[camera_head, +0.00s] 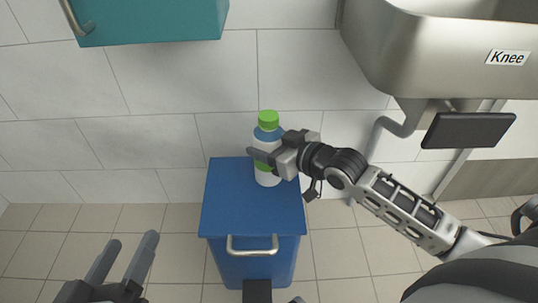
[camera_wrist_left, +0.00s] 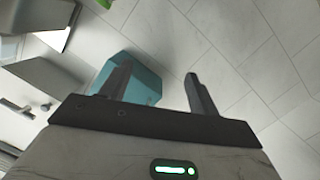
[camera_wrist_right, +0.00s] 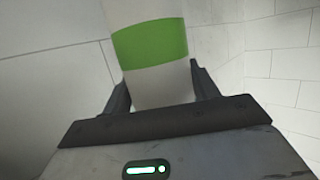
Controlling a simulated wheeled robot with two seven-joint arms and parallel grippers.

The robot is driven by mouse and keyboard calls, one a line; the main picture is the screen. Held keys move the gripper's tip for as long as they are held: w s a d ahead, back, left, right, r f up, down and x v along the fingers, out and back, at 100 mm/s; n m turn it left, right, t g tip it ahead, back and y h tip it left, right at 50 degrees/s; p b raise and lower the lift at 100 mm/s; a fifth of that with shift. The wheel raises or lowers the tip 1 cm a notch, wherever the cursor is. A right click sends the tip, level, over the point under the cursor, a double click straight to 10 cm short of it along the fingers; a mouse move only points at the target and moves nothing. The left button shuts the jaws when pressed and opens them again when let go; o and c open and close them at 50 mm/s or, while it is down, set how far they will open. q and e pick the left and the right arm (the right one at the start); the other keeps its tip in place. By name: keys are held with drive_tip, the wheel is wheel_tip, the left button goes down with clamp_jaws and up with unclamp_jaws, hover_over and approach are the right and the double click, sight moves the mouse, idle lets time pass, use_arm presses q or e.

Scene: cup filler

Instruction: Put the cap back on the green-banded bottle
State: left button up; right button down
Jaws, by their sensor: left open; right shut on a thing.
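The green-banded bottle (camera_head: 267,178) stands upright on top of a blue cabinet, white with a blue shoulder and a green band. A green cap (camera_head: 268,119) sits on its top in the head view; whether it is fully seated cannot be told. My right gripper (camera_head: 270,156) is shut on the bottle's body from the right. In the right wrist view the bottle (camera_wrist_right: 155,80) stands between its fingers, and the cap is out of frame. My left gripper (camera_head: 132,240) is open and empty at the lower left, well apart from the bottle.
The blue cabinet (camera_head: 230,205) has a metal handle on its front. A teal wall cabinet (camera_head: 160,22) hangs at the upper left. A metal sink (camera_head: 440,60) with a dark knee plate (camera_head: 468,131) is at the upper right. The tiled floor left of the blue cabinet is clear.

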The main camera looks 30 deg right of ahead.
wheel_tip(320, 180, down, 3)
drive_tip(key=shift+f+b, duration=0.1)
drive_tip(key=shift+b, duration=0.7)
use_arm(q)
drive_tip(key=shift+w+r+t+h, duration=0.2)
drive_tip(key=shift+r+t, duration=0.1)
drive_tip(key=shift+r, duration=0.2)
drive_tip(key=shift+w+r+t+h, duration=0.2)
drive_tip(key=shift+r+t, duration=0.1)
drive_tip(key=shift+r, duration=0.2)
use_arm(e)
drive_tip(key=shift+r, duration=0.2)
drive_tip(key=shift+f, duration=0.1)
drive_tip(key=shift+c, duration=2.1)
unclamp_jaws()
drive_tip(key=shift+f, duration=0.1)
